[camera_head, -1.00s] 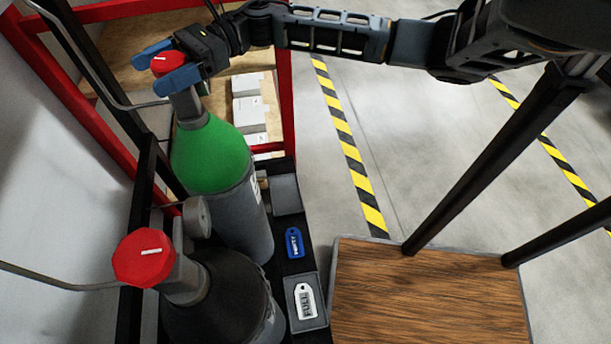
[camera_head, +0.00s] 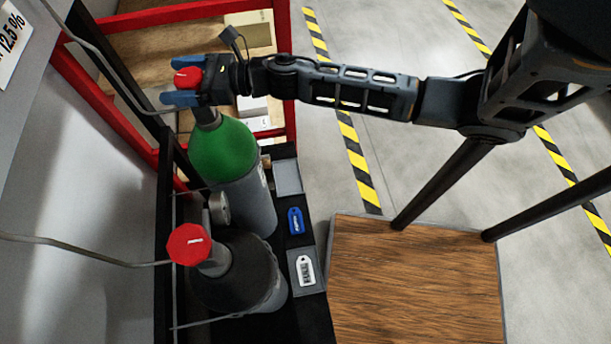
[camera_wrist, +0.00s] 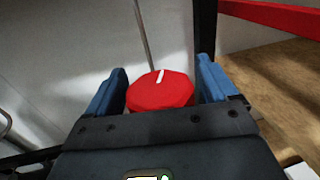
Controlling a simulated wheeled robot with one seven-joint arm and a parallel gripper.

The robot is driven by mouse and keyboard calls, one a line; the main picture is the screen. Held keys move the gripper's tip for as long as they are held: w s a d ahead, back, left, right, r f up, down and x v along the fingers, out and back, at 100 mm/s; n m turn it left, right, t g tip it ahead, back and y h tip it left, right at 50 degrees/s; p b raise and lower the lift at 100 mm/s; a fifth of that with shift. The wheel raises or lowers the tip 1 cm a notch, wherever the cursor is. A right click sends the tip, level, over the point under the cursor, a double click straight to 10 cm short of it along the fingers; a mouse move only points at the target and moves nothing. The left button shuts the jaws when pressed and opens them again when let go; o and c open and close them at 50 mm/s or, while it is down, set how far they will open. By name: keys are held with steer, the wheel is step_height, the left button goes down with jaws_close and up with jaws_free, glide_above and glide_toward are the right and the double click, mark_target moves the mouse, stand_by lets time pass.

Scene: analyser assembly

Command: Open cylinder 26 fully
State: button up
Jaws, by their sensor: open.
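A green-topped grey cylinder (camera_head: 224,150) stands upright in the rack, with a red octagonal valve knob (camera_head: 187,78) on top. No number is readable on it. My gripper (camera_head: 178,81) is open, its two blue fingers on either side of this knob. In the wrist view the knob (camera_wrist: 160,92) lies between the fingers, with a small gap visible at the right finger. A white mark on the knob points away from my gripper there. A second cylinder, dark-topped (camera_head: 235,268), stands nearer with its own red knob (camera_head: 188,244), untouched.
A blue tag (camera_head: 295,221) and a white tag (camera_head: 305,269) lie on the black ledge beside the cylinders. A wooden-topped surface (camera_head: 415,280) stands right.

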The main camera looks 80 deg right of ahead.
steer(key=m+h, duration=0.2)
steer(key=h, duration=0.2)
steer(key=shift+d+m, duration=0.25)
steer(key=shift+m, duration=0.15)
steer(key=shift+d+m+h, duration=0.1)
steer(key=shift+m+h, duration=0.7)
steer(key=shift+h, duration=0.6)
steer(key=shift+d+m+g+h, duration=0.1)
steer(key=shift+m+g+h, duration=0.25)
steer(key=shift+h, duration=0.25)
steer(key=shift+d+f+m+g+h+b, duration=0.15)
steer(key=shift+m+g+h+b, duration=0.3)
steer(key=shift+m+h, duration=0.6)
steer(key=shift+s+d+m+g+h+b, duration=0.15)
steer(key=shift+m+g+h+b, duration=0.7)
steer(key=shift+h+b, duration=0.95)
